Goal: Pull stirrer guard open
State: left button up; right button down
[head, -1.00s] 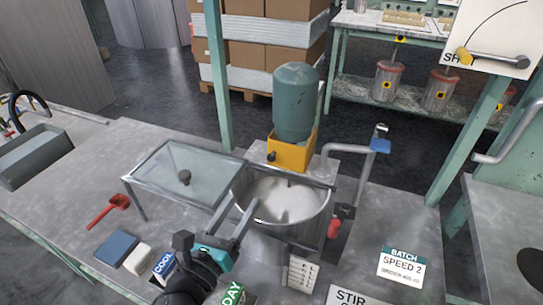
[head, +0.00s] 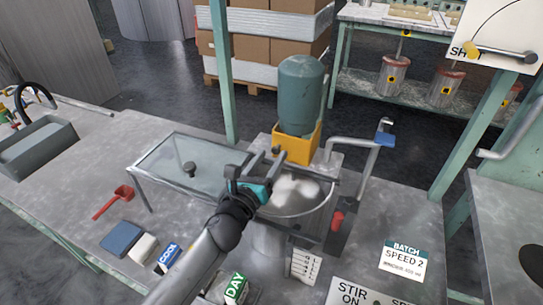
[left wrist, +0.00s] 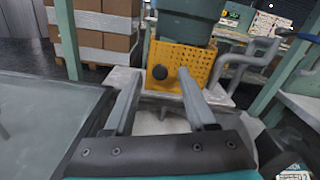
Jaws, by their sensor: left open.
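The stirrer guard appears to be the yellow perforated box (head: 300,148) below the green motor; it also shows in the left wrist view (left wrist: 203,62). A dark round knob (left wrist: 160,72) sits on its front face. The guard looks closed. My left gripper (head: 268,160) is open and empty over the mixing pot (head: 270,238), in front of the guard. In the left wrist view its two fingers (left wrist: 160,82) point at the guard, with the knob between the tips. I cannot tell whether the tips have reached the knob. My right gripper is not in view.
A glass-topped panel (head: 165,160) with a knob stands left of the pot. The green motor (head: 300,95) is above the guard. A bent grey pipe (head: 350,143) with a blue handle rises at right. A red scoop (head: 113,202) and small boxes lie on the front left.

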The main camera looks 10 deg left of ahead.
pick_arm(q)
jog(key=shift+w+d, duration=0.15)
jog(key=shift+w, duration=0.45)
jog(key=shift+c, duration=0.2)
grip_shut()
dwell(1.0)
